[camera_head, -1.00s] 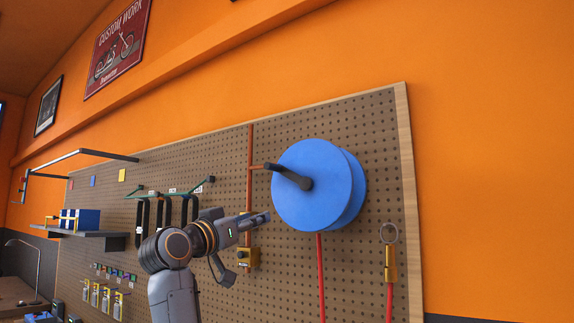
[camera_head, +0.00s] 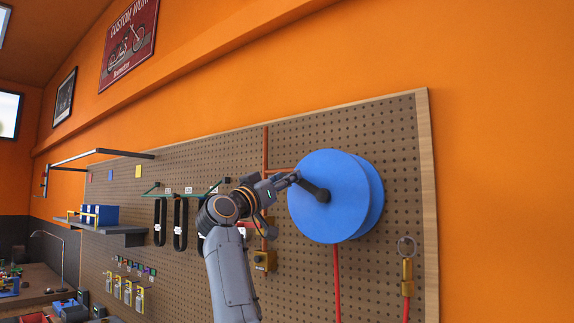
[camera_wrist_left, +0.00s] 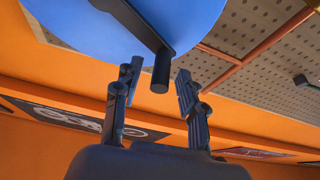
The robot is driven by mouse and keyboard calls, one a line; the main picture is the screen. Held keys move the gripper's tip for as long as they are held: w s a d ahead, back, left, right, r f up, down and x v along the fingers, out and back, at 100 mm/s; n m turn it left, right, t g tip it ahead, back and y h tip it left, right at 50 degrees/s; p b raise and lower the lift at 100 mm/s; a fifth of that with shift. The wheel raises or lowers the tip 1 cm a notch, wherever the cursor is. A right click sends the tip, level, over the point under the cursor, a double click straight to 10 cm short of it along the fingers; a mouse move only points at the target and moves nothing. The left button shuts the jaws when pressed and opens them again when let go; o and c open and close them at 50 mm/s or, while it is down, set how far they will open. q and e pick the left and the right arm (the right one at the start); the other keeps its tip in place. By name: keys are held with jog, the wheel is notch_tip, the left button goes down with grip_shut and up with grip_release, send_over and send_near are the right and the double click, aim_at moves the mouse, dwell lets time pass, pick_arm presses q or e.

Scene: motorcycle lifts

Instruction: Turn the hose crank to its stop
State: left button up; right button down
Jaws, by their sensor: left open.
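The blue hose reel (camera_head: 350,190) is mounted on the pegboard. Its dark crank (camera_head: 314,190) runs from the hub up and left towards the reel's edge. My left gripper (camera_head: 293,180) is at the crank's outer end. In the left wrist view, the crank's dark arm (camera_wrist_left: 135,22) crosses the blue reel (camera_wrist_left: 85,25) and ends in a round handle (camera_wrist_left: 160,75). The open fingers of my left gripper (camera_wrist_left: 158,73) stand on either side of the handle's end, with gaps visible. My right gripper is out of view.
A red hose (camera_head: 337,285) hangs below the reel. A brass fitting with a ring (camera_head: 407,275) hangs to its right. Black straps (camera_head: 180,225) hang near my left arm.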

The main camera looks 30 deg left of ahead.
pick_arm(q)
jog(key=shift+w+r, duration=0.2)
jog(key=shift+w, duration=0.5)
grip_shut()
jog(key=shift+s, duration=0.1)
